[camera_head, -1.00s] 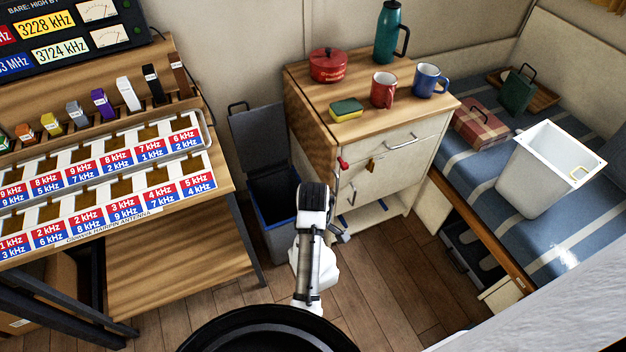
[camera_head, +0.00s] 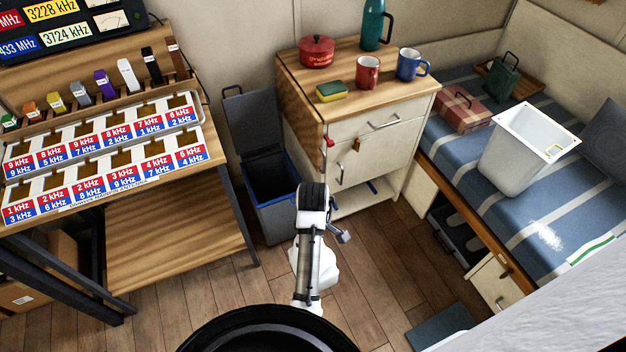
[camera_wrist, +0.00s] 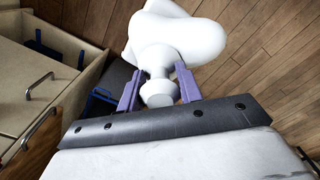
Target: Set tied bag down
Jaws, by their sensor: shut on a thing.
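The tied bag (camera_wrist: 172,33) is white and rounded, with a narrow neck and a knot, in the wrist view. My gripper (camera_wrist: 159,90) is shut on the bag's neck, with one purple finger on each side of it. The bag hangs out beyond the fingertips, with wooden floor behind it. In the head view my arm stands at the lower middle, and the fingers are hidden there. I cannot tell whether the white shape beside the arm is the bag.
An open grey bin (camera_head: 277,212) with a blue rim stands between the desk (camera_head: 175,240) and the cabinet (camera_head: 375,150). A white tub (camera_head: 500,160) is on the striped bed (camera_head: 450,163) at right. The floor (camera_head: 385,255) in front of the cabinet is mostly clear.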

